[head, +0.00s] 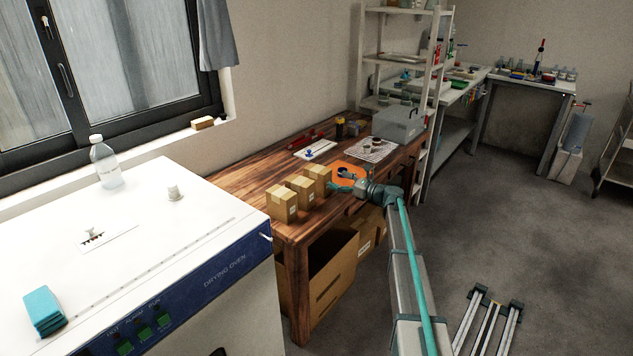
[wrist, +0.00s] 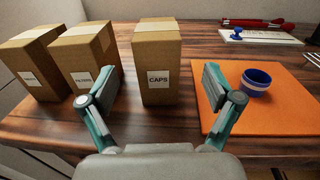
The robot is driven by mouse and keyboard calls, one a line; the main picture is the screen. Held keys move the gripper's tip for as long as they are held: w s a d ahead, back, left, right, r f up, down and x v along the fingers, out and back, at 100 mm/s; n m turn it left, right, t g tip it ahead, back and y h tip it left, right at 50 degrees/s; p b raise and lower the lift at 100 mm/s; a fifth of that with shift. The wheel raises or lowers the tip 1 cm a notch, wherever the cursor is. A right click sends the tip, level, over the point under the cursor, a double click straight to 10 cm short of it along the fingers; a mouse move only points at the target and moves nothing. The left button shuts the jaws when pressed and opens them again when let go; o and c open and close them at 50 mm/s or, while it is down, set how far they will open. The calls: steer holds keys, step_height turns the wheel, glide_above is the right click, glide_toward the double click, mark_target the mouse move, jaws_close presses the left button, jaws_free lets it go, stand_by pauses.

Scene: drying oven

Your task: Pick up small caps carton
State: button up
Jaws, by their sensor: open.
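The small caps carton (wrist: 158,60) is a brown box with a white label reading CAPS. It stands upright on the wooden table, ahead of my gripper (wrist: 158,90) in the wrist view. My gripper is open and empty, with one finger on each side of the carton's line and the carton beyond the fingertips. In the head view the row's far carton (head: 317,180) stands left of my gripper (head: 345,185).
An orange mat (wrist: 215,120) with a blue cup (wrist: 256,80) lies right of the caps carton, under the right finger in the picture. A white board (wrist: 262,38) lies behind. The drying oven (head: 200,235) stands at the table's near end. Larger boxes (head: 335,285) sit below the table.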

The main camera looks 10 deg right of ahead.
mark_target(329, 176)
steer(key=x, duration=0.4)
steer(key=shift+w+a, duration=0.15)
steer(key=shift+w, duration=0.05)
steer(key=shift+p+x, duration=0.75)
steer(key=shift+x, duration=1.95)
steer(key=shift+s+a, duration=0.15)
steer(key=shift+s, duration=0.05)
steer(key=c, duration=1.2)
